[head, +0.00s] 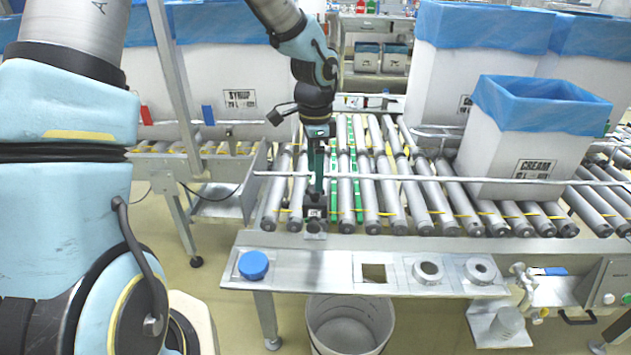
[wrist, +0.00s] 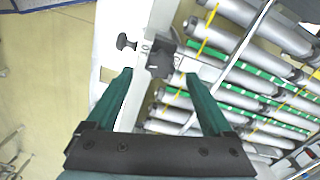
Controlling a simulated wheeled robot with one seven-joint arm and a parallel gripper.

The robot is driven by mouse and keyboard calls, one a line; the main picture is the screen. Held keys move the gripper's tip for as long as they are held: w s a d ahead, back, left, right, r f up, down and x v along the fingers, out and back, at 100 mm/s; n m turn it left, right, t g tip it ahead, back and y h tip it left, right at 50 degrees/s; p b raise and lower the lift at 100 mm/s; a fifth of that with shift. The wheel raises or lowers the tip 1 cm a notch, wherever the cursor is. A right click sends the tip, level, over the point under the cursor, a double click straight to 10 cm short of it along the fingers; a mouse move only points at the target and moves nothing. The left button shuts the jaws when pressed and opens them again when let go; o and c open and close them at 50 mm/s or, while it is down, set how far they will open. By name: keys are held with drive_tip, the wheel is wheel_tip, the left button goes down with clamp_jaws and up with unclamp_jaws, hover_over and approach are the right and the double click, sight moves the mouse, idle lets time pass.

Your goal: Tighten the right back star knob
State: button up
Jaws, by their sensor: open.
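A dark star knob (wrist: 161,61) sits on the pale metal rail in the wrist view, just ahead of my fingertips and between their lines. In the head view a dark knob fitting (head: 314,213) shows at the near edge of the roller conveyor, below my gripper. My gripper (wrist: 160,76) has its two green fingers wide apart with nothing between them. In the head view my gripper (head: 318,190) points down over the rail, and its fingers overlap there. Whether the fingers touch the knob cannot be told.
A smaller black knob (wrist: 126,42) stands left of the star knob. A long guide bar (head: 430,180) crosses over the rollers. A carton with blue liner (head: 540,100) stands on the rollers at right. A metal shelf (head: 310,275) with a blue cap (head: 253,265) lies in front, above a bin (head: 350,325).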

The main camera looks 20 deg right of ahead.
sight(315, 194)
drive_tip(key=shift+f, duration=1.8)
clamp_jaws()
drive_tip(key=shift+r+m+p, duration=0.25)
drive_tip(key=shift+m+p, duration=0.35)
drive_tip(key=shift+p, duration=0.2)
drive_tip(key=shift+f+m+p, duration=0.1)
drive_tip(key=shift+m+p, duration=0.5)
drive_tip(key=shift+m, duration=0.2)
drive_tip(key=shift+f, duration=0.15)
unclamp_jaws()
